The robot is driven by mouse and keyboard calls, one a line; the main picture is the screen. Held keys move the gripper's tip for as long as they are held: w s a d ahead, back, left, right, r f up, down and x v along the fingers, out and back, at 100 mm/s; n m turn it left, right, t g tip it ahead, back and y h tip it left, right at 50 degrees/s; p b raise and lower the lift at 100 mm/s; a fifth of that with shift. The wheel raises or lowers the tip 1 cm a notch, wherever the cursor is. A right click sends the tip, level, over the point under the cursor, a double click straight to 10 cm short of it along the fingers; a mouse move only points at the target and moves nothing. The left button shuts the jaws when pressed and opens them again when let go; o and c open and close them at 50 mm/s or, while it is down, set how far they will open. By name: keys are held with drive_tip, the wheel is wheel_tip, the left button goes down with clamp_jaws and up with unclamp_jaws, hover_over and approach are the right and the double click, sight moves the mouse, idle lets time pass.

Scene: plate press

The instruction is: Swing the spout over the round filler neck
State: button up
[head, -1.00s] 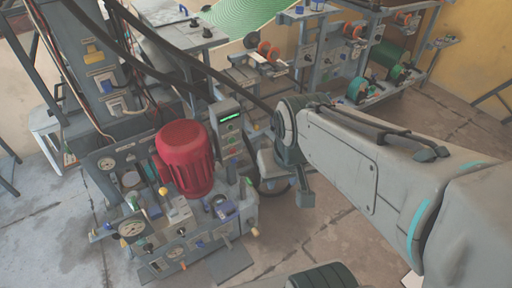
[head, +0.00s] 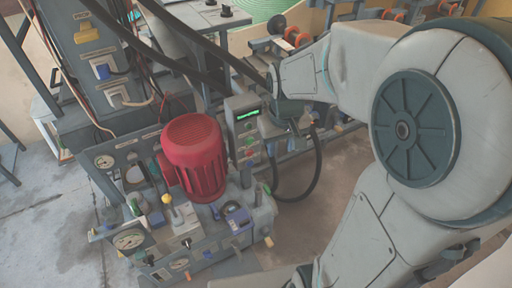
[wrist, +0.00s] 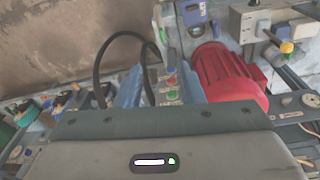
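I cannot surely pick out the spout or the round filler neck among the fittings of the press unit. A pale round fitting (head: 134,175) sits on the unit's left side in the head view, but its kind is unclear. My gripper (wrist: 158,88) shows two blue fingers standing apart in the wrist view, with nothing clearly held between them. Beyond the fingers is the grey control box (head: 245,128) with a green display and coloured buttons. In the head view my gripper is beside this box, partly hidden by my arm.
A red ribbed motor (head: 193,158) stands on the unit and also shows in the wrist view (wrist: 228,76). A black hose (head: 318,165) loops right of the control box. A yellow-knobbed lever (head: 167,201) rises at the front. Bare floor lies left and right of the unit.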

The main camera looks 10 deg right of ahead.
drive_tip(key=n+g+b, duration=0.1)
drive_tip(key=n+b, duration=0.1)
drive_tip(key=b, duration=0.6)
approach(267, 188)
wheel_tip(267, 188, down, 9)
drive_tip(key=b, duration=0.2)
drive_tip(key=shift+w+d+b, duration=0.1)
drive_tip(key=shift+b, duration=0.25)
clamp_jaws()
